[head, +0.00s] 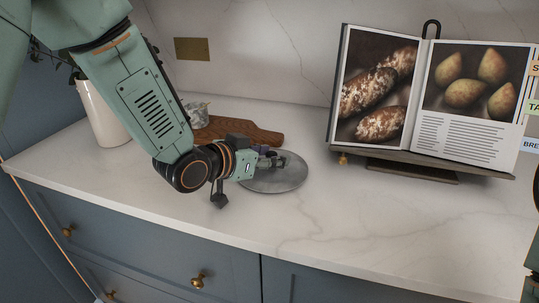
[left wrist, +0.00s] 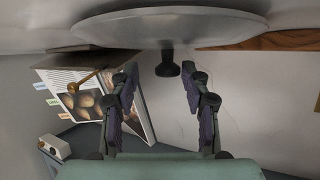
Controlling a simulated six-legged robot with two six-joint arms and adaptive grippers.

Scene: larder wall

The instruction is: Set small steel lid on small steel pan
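The small steel lid (head: 285,180) is a grey disc that appears to lie on the white counter, left of the open book. In the left wrist view the lid (left wrist: 165,25) fills the top, with its dark knob (left wrist: 167,66) between the fingertips. My left gripper (head: 275,160) reaches over the lid from the left. In the left wrist view its fingers (left wrist: 160,85) are apart, with a gap on each side of the knob. I see no pan in either view. My right gripper is not in view.
A wooden board (head: 262,137) lies just behind the lid, near a marble vessel (head: 197,114). A white vase (head: 107,122) stands further left. An open book (head: 470,90) on a stand (head: 410,172) is at the back right. The counter's front right (head: 400,235) is clear.

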